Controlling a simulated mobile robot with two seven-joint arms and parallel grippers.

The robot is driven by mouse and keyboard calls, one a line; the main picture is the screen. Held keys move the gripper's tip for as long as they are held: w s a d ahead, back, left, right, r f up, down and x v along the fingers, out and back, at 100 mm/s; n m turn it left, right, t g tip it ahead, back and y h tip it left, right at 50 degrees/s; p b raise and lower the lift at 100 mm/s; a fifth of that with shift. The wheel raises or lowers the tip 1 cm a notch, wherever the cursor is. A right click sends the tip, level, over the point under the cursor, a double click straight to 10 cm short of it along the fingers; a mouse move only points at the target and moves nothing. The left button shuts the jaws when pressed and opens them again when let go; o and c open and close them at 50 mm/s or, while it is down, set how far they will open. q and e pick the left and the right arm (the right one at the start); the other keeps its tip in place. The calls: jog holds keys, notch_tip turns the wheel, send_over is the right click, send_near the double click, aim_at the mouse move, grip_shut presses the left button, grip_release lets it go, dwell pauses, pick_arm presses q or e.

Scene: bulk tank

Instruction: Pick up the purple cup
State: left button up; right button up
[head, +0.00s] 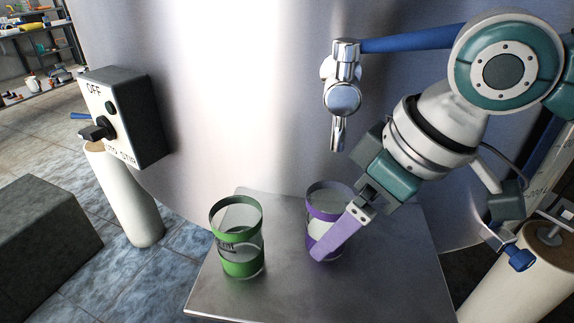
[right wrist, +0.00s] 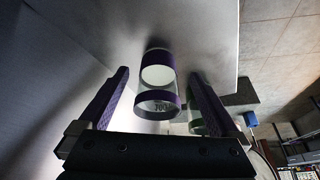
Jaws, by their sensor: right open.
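The purple cup (head: 318,205), clear with purple bands, stands upright on the metal shelf (head: 215,300), partly hidden by my right gripper (head: 338,236). In the right wrist view the purple cup (right wrist: 158,103) appears between the two purple fingers of my right gripper (right wrist: 158,73), with visible space on either side. The gripper is open, and its near finger crosses in front of the cup in the head view. I cannot tell how deep the cup sits between the fingers. My left gripper is not in view.
A green-banded cup (head: 241,268) stands left of the purple cup; it shows behind a finger in the right wrist view (right wrist: 196,118). A chrome tap (head: 342,95) with a blue lever (head: 410,40) juts from the tank above. A switch box (head: 128,115) stands left. The shelf front is clear.

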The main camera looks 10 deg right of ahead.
jog(key=x, duration=0.3)
jog(key=shift+f+b, duration=0.15)
jog(key=shift+b, duration=0.25)
jog(key=shift+c, duration=0.3)
grip_shut()
